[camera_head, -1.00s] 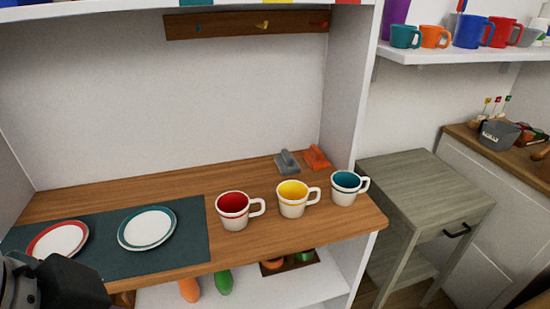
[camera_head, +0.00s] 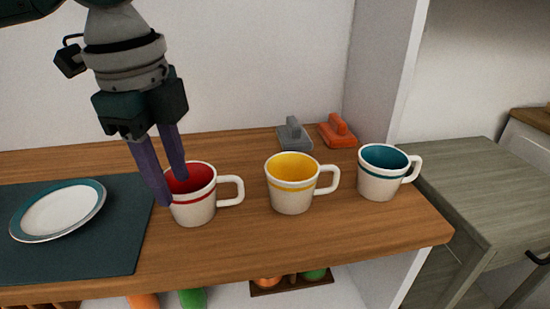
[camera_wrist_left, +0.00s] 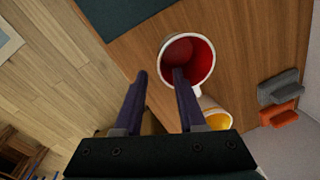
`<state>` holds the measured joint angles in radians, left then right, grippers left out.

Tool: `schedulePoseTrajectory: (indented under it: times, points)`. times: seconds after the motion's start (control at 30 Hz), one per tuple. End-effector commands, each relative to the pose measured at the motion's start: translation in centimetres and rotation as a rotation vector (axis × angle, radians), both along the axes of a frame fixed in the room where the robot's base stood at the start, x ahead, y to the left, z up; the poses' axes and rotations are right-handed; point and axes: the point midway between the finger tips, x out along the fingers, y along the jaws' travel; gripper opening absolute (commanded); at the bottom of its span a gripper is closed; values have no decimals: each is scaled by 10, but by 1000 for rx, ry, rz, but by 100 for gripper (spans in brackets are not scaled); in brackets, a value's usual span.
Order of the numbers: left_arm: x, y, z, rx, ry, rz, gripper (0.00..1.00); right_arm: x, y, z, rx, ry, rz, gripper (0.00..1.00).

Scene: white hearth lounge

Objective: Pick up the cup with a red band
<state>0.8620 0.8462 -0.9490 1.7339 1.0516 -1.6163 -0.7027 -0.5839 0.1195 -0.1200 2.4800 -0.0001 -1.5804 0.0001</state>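The cup with a red band (camera_head: 194,212) is white with a red inside and a handle on its right. It stands upright on the wooden counter, left of the other cups. My left gripper (camera_head: 172,190) comes down from above at the cup's left side. Its fingers are apart, one inside the mouth and one outside the left wall. In the left wrist view one finger overlaps the red inside of the cup (camera_wrist_left: 201,56), and the other finger is beyond the rim. Whether either finger touches the wall cannot be told. My right gripper is not in view.
A yellow-banded cup (camera_head: 291,196) and a teal-banded cup (camera_head: 379,184) stand to the right. A teal-rimmed plate (camera_head: 57,212) lies on a dark mat (camera_head: 122,246) at left. Grey (camera_head: 293,138) and orange (camera_head: 337,134) blocks lie behind. A white side panel (camera_head: 385,75) bounds the right.

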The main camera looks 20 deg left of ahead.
Motion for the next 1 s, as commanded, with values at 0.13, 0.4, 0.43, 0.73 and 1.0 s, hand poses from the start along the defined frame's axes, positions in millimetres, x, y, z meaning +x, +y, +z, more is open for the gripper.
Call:
schedulePoseTrajectory:
  times: [0.13,0.4,0.43,0.73,1.0]
  points:
    - [1,1,-17,1,1,0,40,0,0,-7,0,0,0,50]
    - [5,4,-54,1,-1,0,40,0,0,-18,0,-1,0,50]
    - [5,4,-55,0,-2,0,40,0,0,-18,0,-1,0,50]
    - [5,4,-55,1,-3,-1,32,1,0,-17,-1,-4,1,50]
    - [5,4,-55,0,-2,-1,1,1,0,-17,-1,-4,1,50]
